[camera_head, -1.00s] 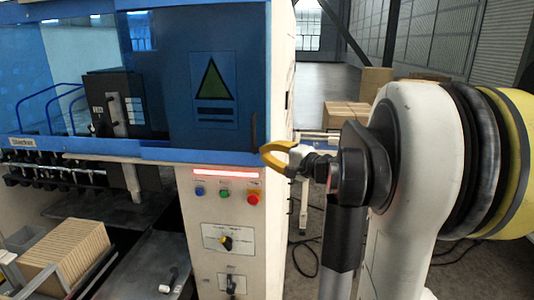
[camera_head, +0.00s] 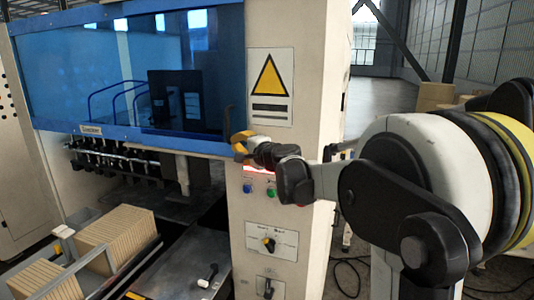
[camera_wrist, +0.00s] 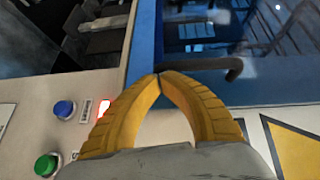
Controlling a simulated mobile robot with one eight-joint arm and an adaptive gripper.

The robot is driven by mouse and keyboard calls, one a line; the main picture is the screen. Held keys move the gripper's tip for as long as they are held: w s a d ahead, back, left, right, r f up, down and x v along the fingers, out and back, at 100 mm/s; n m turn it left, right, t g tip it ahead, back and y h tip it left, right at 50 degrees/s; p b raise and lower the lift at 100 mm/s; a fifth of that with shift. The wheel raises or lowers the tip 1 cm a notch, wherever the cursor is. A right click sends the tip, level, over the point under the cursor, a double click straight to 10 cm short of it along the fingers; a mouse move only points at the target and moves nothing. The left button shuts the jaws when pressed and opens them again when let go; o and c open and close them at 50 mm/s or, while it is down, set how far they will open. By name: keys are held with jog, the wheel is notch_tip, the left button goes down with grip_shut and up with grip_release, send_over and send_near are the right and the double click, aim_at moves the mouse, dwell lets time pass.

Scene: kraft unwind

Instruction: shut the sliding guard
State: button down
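The sliding guard (camera_head: 70,66) is a blue-framed, blue-tinted clear panel across the machine's front opening. Its right edge stands at the pale column, left of the yellow warning sign (camera_head: 270,86). A black hooked handle (camera_head: 228,120) is at the guard's lower right; it also shows in the wrist view (camera_wrist: 215,70). My gripper (camera_head: 238,146) is at the guard's lower right corner, just below the handle. In the wrist view its yellow fingertips (camera_wrist: 158,75) meet at the handle's near end. I cannot tell whether they pinch the handle or only touch it.
Below the sign are a blue button (camera_head: 248,188), a green button (camera_head: 271,192) and a black-and-yellow rotary switch (camera_head: 268,243). Stacked brown cartons (camera_head: 115,235) lie at lower left. Cardboard boxes (camera_head: 433,96) stand at the back right.

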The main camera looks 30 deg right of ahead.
aim_at(210, 140)
jog(key=w+a, duration=0.3)
jog(key=w+a+b, duration=0.1)
jog(key=w+a, duration=0.2)
jog(key=w, duration=0.1)
jog(key=shift+w, duration=0.15)
